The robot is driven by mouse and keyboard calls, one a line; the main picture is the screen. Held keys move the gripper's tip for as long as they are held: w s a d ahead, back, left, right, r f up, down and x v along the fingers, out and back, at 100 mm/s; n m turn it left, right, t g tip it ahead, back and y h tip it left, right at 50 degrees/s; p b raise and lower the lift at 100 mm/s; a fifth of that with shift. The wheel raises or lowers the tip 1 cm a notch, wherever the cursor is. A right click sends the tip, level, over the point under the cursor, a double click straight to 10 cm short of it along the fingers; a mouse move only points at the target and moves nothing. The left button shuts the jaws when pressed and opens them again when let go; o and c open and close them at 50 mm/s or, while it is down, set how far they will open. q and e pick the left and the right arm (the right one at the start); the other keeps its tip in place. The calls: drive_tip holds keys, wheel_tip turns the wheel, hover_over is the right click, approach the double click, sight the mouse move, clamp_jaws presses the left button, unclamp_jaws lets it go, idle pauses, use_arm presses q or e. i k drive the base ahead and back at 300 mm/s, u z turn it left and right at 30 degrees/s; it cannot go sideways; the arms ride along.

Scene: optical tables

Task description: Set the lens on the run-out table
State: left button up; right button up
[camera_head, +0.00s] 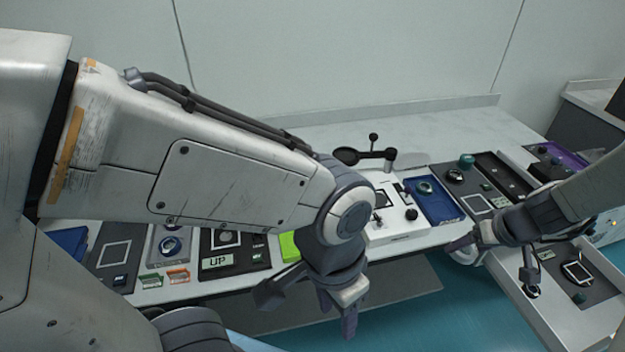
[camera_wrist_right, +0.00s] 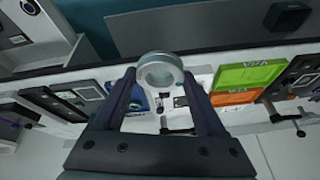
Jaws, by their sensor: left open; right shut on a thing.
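My right gripper (camera_head: 480,248) is shut on the lens, a pale grey ring-shaped mount with a round, light centre (camera_wrist_right: 160,75). The lens sits between its two fingertips in the right wrist view, and its pale rim (camera_head: 464,256) partly shows in the head view, beyond the bench's front edge. I cannot tell for certain which unit is the run-out table; a white unit with small dark knobs (camera_head: 402,228) stands at the bench front, left of the lens. My left gripper (camera_head: 308,302) is open and empty in front of the bench.
A blue tray with a ring (camera_head: 445,211) lies right of the white unit. A dark swing-arm stand (camera_head: 365,155) rises behind it. A drawer-like tray (camera_head: 592,307) with loose parts juts out at right. Signed dark mats (camera_head: 250,258) and a green card (camera_head: 289,247) lie left.

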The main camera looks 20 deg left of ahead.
sight(577, 271)
drive_tip(key=u, duration=0.7)
drive_tip(key=i, duration=1)
drive_tip(key=z, duration=0.05)
